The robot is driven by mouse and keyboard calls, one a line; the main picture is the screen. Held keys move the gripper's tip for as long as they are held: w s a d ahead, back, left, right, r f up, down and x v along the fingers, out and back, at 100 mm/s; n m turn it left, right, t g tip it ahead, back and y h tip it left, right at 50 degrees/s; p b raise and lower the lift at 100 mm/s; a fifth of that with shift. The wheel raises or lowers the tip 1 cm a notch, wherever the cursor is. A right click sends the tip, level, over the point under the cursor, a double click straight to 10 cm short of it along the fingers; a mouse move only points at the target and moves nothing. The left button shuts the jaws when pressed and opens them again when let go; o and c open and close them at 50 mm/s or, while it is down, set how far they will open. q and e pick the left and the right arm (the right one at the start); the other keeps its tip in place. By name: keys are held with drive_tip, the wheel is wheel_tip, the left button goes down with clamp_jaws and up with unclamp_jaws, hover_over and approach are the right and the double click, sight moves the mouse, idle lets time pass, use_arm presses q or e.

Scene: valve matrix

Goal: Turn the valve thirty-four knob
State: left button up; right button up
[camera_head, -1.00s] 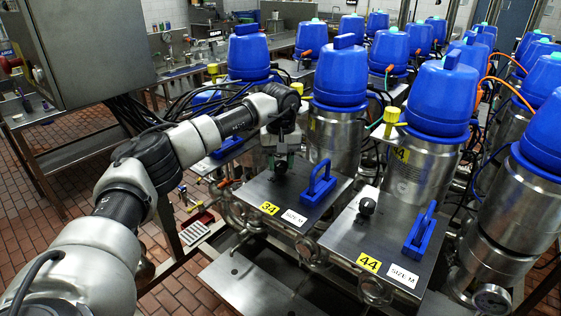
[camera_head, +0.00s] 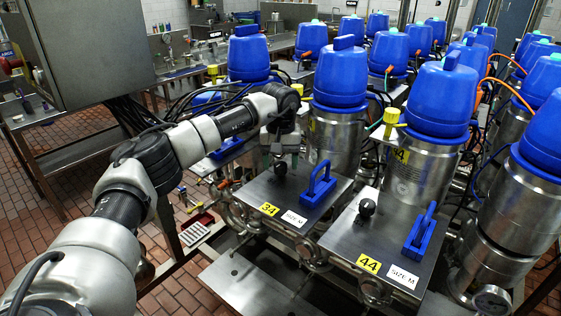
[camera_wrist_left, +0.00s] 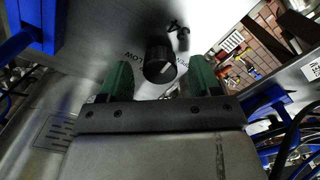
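The valve thirty-four panel (camera_head: 254,190) is a flat steel plate with a yellow "34" label (camera_head: 269,209) and a "SIZE M" label. Its black round knob (camera_head: 281,168) stands near the plate's back left and shows in the wrist view (camera_wrist_left: 160,60) with a light pointer mark and printed words around it. My left gripper (camera_head: 281,158) points down over this knob. In the left wrist view its two green fingers (camera_wrist_left: 161,72) are apart, one on each side of the knob, with gaps visible. My right gripper is not in view.
A blue handle (camera_head: 319,184) stands on the same plate, right of the knob. The valve forty-four plate (camera_head: 345,235) has its own black knob (camera_head: 367,207) and blue handle. Tall blue-capped steel valves (camera_head: 338,75) crowd behind. A grey cabinet (camera_head: 90,50) hangs at upper left.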

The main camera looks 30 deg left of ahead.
sight(281, 164)
use_arm(q)
drive_tip(key=shift+r, duration=0.15)
wheel_tip(281, 164, up, 10)
drive_tip(key=b, duration=0.2)
drive_tip(key=shift+r+b, duration=0.2)
drive_tip(key=shift+b, duration=0.1)
idle(0.6)
